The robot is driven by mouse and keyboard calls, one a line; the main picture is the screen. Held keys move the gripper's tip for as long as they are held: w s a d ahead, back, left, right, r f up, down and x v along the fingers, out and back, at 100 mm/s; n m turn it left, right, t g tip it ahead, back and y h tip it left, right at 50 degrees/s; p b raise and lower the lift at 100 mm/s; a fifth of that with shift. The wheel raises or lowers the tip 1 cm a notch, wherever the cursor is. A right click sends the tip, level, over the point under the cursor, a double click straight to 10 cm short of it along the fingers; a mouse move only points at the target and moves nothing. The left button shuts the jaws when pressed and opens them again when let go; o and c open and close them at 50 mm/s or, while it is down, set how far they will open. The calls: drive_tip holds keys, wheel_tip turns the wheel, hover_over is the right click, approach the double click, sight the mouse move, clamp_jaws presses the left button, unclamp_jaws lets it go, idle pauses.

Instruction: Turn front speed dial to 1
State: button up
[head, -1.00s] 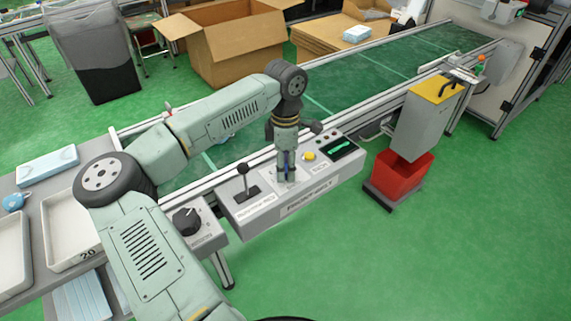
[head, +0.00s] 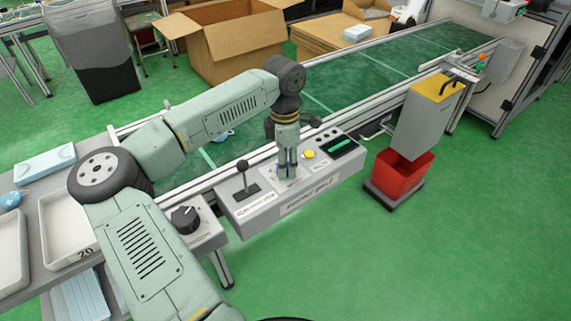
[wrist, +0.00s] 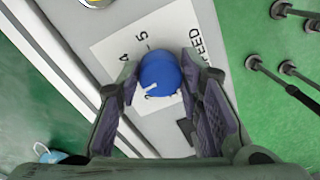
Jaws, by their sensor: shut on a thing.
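The front speed dial is a round blue knob (wrist: 160,73) on a white label plate with the numbers 4 and 5 and part of the word SPEED showing. A small white mark shows on the knob's lower side in the wrist view. My gripper (wrist: 160,82) is shut on the knob, with one finger on each side. In the head view my gripper (head: 287,172) points down at the grey control panel (head: 253,213) and mostly covers the dial.
A black lever (head: 243,178) stands left of my gripper on the panel. A yellow button (head: 309,154) and a dark display (head: 342,148) lie to its right. A black rotary knob (head: 185,219) sits on a separate box. The green conveyor (head: 370,70) runs behind.

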drive_tip(key=n+b, duration=0.2)
drive_tip(key=n, duration=0.1)
drive_tip(key=shift+f+n, duration=0.1)
drive_tip(key=shift+n, duration=0.2)
drive_tip(key=n+b, duration=0.2)
drive_tip(key=n, duration=0.2)
drive_tip(key=shift+a+n, duration=0.1)
drive_tip(key=shift+n, duration=0.2)
drive_tip(key=n+b, duration=0.2)
drive_tip(key=n, duration=0.2)
drive_tip(key=shift+a+n+t+b, duration=0.1)
drive_tip(key=shift+n+t+b, duration=0.2)
drive_tip(key=shift+n+b, duration=1.15)
drive_tip(key=shift+n+p, duration=0.6)
drive_tip(key=shift+n, duration=0.15)
drive_tip(key=o, duration=1.2)
drive_tip(key=shift+c, duration=0.2)
